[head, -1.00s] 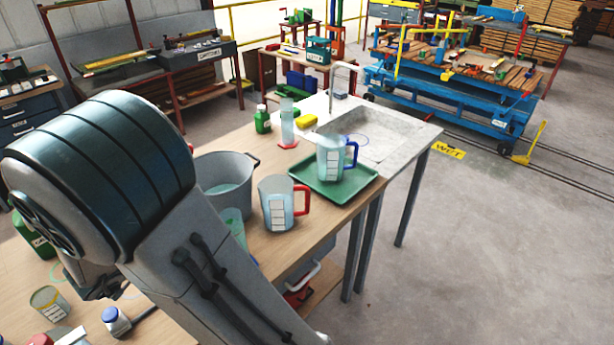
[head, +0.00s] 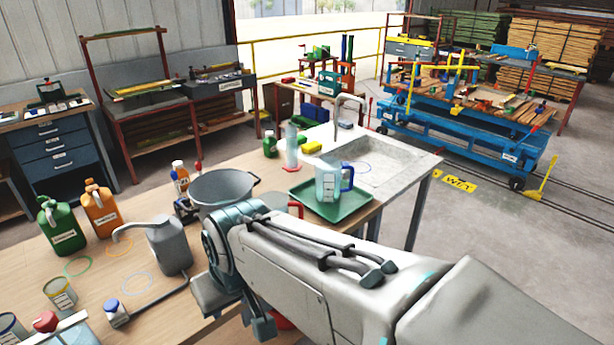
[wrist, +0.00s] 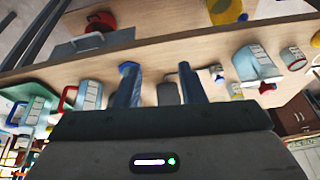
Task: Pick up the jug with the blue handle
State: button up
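The jug with the blue handle (head: 328,183) is a clear, pale blue jug standing upright on a green tray (head: 312,213) beside the sink. Its blue handle faces right in the head view. In the wrist view a jug with a blue handle (wrist: 36,110) shows at the left edge. My gripper (wrist: 157,68) has its two fingers spread apart, away from that jug. A grey object (wrist: 168,93) shows between the fingers in the wrist view; I cannot tell that it is touched. In the head view my arm hides the gripper.
A jug with a red handle (head: 280,201) is partly hidden behind my arm. A grey pot (head: 221,188), green jerrycan (head: 62,228), orange jerrycan (head: 101,210) and grey can (head: 168,247) stand on the bench.

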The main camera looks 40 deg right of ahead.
aim_at(335, 181)
jog(key=z, duration=1.05)
jog(key=i, duration=0.3)
jog(key=z, duration=2.3)
jog(key=i, duration=1.45)
jog(key=u, duration=3.5)
